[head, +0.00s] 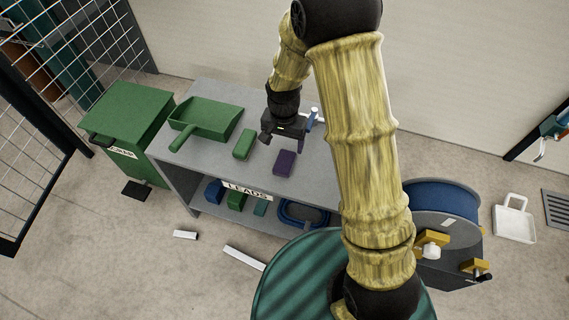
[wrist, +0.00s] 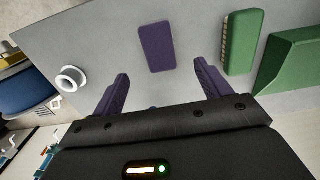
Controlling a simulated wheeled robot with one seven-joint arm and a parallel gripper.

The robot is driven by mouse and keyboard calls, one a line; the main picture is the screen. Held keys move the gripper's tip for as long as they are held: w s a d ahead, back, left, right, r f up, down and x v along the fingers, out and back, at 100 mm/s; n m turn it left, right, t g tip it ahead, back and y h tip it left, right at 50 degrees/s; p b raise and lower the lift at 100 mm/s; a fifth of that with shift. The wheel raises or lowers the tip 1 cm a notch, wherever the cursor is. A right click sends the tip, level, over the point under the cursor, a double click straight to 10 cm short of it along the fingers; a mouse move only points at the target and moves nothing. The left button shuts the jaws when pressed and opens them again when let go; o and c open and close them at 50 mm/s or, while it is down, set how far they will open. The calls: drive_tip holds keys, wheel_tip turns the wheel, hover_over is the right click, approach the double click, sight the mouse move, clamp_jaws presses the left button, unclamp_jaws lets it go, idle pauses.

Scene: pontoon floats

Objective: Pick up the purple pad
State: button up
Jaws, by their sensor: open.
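The purple pad (head: 285,162) lies flat on the grey top of a shelf unit, near its front edge. In the wrist view the purple pad (wrist: 157,47) shows whole, beyond my fingertips and between their lines. My gripper (head: 279,141) is above the shelf top, just behind the pad in the head view. Its two dark purple fingers (wrist: 161,70) are spread apart with nothing between them. They do not touch the pad.
A green pad (head: 243,145) lies left of the purple pad, with a green dustpan (head: 206,117) beyond it. A blue and white item (head: 312,118) stands right of my gripper. Several items sit on the lower shelf. A green bin (head: 125,125) stands left.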

hover_over(284, 160)
wheel_tip(284, 160, down, 4)
drive_tip(key=shift+s+f, duration=0.1)
drive_tip(key=shift+f, duration=0.1)
drive_tip(key=shift+f+b, duration=0.8)
drive_tip(key=shift+f, duration=1.8)
drive_tip(key=c, duration=1)
drive_tip(key=shift+r, duration=0.15)
drive_tip(key=shift+c, duration=0.2)
wheel_tip(284, 160, up, 10)
drive_tip(key=p, duration=0.1)
drive_tip(key=shift+p, duration=0.4)
